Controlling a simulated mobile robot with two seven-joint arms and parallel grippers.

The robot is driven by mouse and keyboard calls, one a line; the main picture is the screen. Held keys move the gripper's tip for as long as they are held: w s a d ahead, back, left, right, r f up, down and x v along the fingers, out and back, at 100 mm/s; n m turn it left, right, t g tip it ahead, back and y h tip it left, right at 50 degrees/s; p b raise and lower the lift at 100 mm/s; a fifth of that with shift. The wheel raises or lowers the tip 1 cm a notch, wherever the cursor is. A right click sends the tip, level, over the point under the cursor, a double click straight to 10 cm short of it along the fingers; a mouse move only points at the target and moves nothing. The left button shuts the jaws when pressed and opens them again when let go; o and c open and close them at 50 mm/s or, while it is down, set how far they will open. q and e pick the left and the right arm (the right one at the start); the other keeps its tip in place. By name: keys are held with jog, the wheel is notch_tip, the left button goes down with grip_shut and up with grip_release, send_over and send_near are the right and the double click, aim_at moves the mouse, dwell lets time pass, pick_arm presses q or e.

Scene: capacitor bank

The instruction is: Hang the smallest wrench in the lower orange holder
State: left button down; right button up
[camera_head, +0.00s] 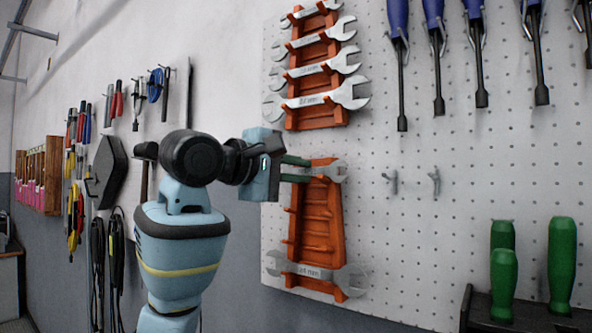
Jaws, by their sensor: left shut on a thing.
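The lower orange holder (318,220) is fixed to the white pegboard and narrows toward its top. A large wrench (312,272) lies across its bottom slot, and the slots between it and the top look empty. My left gripper (308,170) is at the top of this holder, with its fingers pointing right. It is shut on a small silver wrench (334,171), whose open end shows just right of the fingertips, in front of or at the holder's top. Its other end is hidden behind the gripper. I cannot tell whether the wrench rests in the slot. My right gripper is not in view.
An upper orange holder (303,82) with several wrenches hangs just above my left gripper. Blue screwdrivers (434,45) hang at the upper right. Two empty pegs (391,181) are right of the lower holder. Green-handled tools (561,262) stand in a black rack (477,308) at the lower right.

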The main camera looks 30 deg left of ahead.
pick_arm(q)
jog(key=shift+w+f, duration=0.1)
jog(key=shift+f, duration=0.05)
jog(key=c, duration=1.3)
grip_release()
jog(key=shift+w, duration=0.2)
jog(key=shift+s, duration=0.15)
jog(key=shift+v, duration=3.85)
